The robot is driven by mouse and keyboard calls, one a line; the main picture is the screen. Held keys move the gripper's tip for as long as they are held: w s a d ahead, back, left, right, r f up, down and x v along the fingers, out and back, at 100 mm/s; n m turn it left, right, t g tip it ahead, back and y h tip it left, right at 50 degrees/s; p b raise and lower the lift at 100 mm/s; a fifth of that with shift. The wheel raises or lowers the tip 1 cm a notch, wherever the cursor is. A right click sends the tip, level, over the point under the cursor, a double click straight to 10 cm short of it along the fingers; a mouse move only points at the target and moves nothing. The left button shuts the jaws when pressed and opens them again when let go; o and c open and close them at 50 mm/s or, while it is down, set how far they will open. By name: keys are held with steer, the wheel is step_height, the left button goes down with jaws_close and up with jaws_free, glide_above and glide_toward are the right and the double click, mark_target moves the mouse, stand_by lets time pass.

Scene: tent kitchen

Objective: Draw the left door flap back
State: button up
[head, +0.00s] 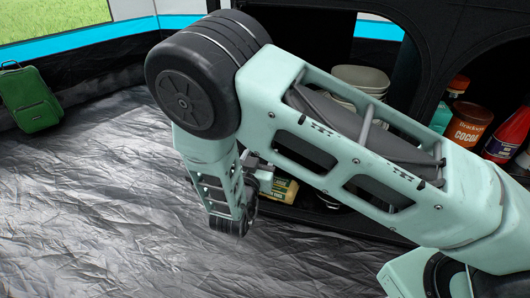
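A black fabric storage unit (437,25) with arched openings stands at the right, partly behind my arm. I cannot make out a separate left door flap on it; the left opening shows its contents, and my arm covers much of that side. My gripper (262,176) is at the end of my bent arm, low in front of the left opening. Only a small part of it shows beside my wrist, and its fingers are too small and hidden to tell their state. I cannot tell whether it touches anything.
White tubs (361,77) and a yellow-green box (285,188) are in the left opening. A brown cocoa tin (468,124) and a red bottle (508,132) stand in the right one. A green backpack (30,98) leans at the far left. The crinkled silver floor (90,200) is clear.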

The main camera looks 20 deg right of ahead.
steer(key=shift+b+x, duration=0.6)
steer(key=shift+x, duration=1.45)
steer(key=shift+c, duration=0.3)
jaws_close()
steer(key=shift+w+a+p, duration=0.6)
steer(key=shift+w+a, duration=0.15)
steer(key=shift+a, duration=0.25)
steer(key=shift+o, duration=0.3)
jaws_free()
steer(key=p+v, duration=0.6)
steer(key=v, duration=1.1)
steer(key=shift+s+a, duration=0.15)
steer(key=shift+s, duration=0.1)
